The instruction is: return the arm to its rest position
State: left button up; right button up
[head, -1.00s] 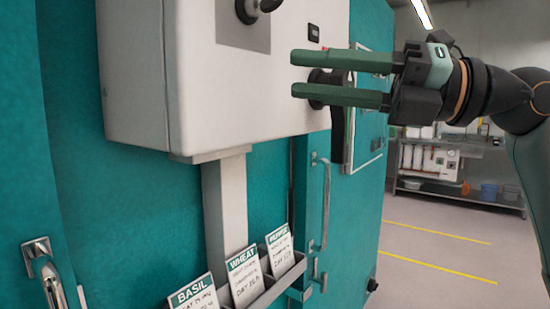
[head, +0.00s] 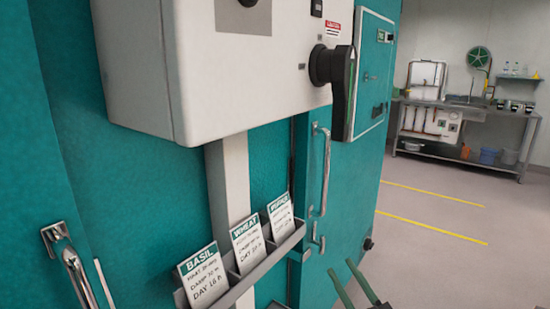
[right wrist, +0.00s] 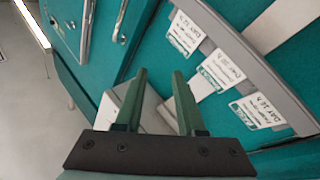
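The rest of my right arm is out of the head view. My left gripper is not in view.
A white control box (head: 240,85) with a black rotary handle (head: 343,85) juts from the teal chamber. Below it a grey card holder (head: 268,262) bears BASIL, WHEAT and a third card. A chrome door handle (head: 325,172) stands out. Open floor (head: 450,265) lies right; a steel bench (head: 465,108) stands behind.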

jog(key=s+d+f+m+g+h+p, duration=0.1)
jog(key=s+f+m+g+h, duration=0.15)
jog(key=s+f, duration=0.45)
jog(key=s+d+f+m+g+h, duration=0.2)
jog(key=f+m+g, duration=0.1)
jog(key=f, duration=0.8)
jog(key=s+f+m+g, duration=0.1)
jog(key=s+f+g, duration=0.1)
jog(key=s+f, duration=0.4)
jog(key=s+f+m+g+h+p, duration=0.1)
jog(key=s+f+g, duration=0.2)
jog(key=s+f, duration=0.3)
jog(key=s, duration=0.4)
jog(key=shift+s+a, duration=0.15)
jog(key=shift+s, duration=0.1)
